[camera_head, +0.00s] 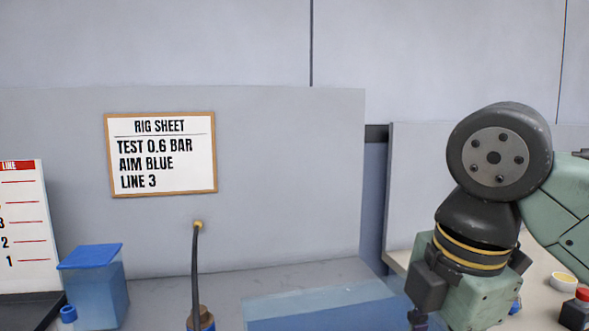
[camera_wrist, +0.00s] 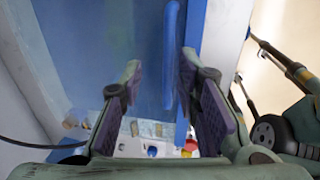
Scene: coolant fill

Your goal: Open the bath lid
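The bath (camera_head: 325,308) shows only in part at the bottom of the head view, as a clear-walled blue box. In the wrist view, a broad blue surface (camera_wrist: 95,45), which looks like the bath lid, fills the upper left. A raised blue bar (camera_wrist: 171,50), like a handle, runs along its right side. My gripper (camera_wrist: 160,75) is open, with purple-padded fingers on either side of the bar's line, the right finger closer to it. I cannot tell how far the bar is from the fingertips. The fingertips are not visible in the head view.
A blue-lidded container (camera_head: 95,285) stands at the left by a line chart (camera_head: 25,230). A dark hose (camera_head: 195,270) rises near the rig sheet (camera_head: 160,153).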

